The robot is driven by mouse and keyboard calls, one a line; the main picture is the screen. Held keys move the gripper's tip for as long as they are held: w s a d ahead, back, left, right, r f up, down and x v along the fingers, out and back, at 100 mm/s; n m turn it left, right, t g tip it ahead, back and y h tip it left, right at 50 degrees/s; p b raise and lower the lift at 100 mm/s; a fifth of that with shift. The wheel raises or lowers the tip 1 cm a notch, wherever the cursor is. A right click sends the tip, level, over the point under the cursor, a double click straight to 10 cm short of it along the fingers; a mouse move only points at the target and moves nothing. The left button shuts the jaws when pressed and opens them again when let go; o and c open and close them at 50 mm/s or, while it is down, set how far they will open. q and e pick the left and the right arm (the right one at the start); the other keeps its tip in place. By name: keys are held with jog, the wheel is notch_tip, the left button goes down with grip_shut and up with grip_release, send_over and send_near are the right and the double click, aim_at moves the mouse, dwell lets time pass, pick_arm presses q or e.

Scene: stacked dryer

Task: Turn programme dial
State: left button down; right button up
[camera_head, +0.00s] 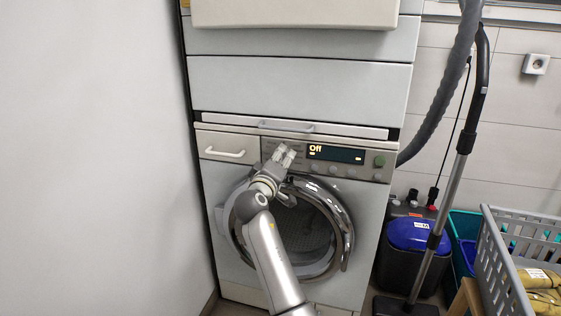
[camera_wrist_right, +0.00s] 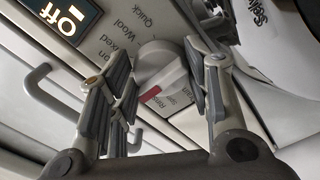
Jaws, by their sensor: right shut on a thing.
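The programme dial (camera_wrist_right: 162,62) is a round pale knob with a red mark, seen in the right wrist view. Its mark points towards the lower left, near the printed words "Rinse" and "Spin". My right gripper (camera_head: 285,153) is at the washing machine's control panel, with its fingers on both sides of the dial and shut on it. In the head view the gripper hides the dial. The display (camera_head: 336,153) beside it reads "Off", and it also shows in the wrist view (camera_wrist_right: 66,20). My left gripper is not in view.
The round door (camera_head: 345,215) is below the panel, partly behind my right arm. A vacuum tube (camera_head: 452,190) and a grey basket (camera_head: 500,255) stand at the right.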

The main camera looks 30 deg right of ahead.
jog(key=o, duration=1)
jog(key=shift+a, duration=0.1)
jog(key=v, duration=1.2)
jog(key=shift+w, duration=0.1)
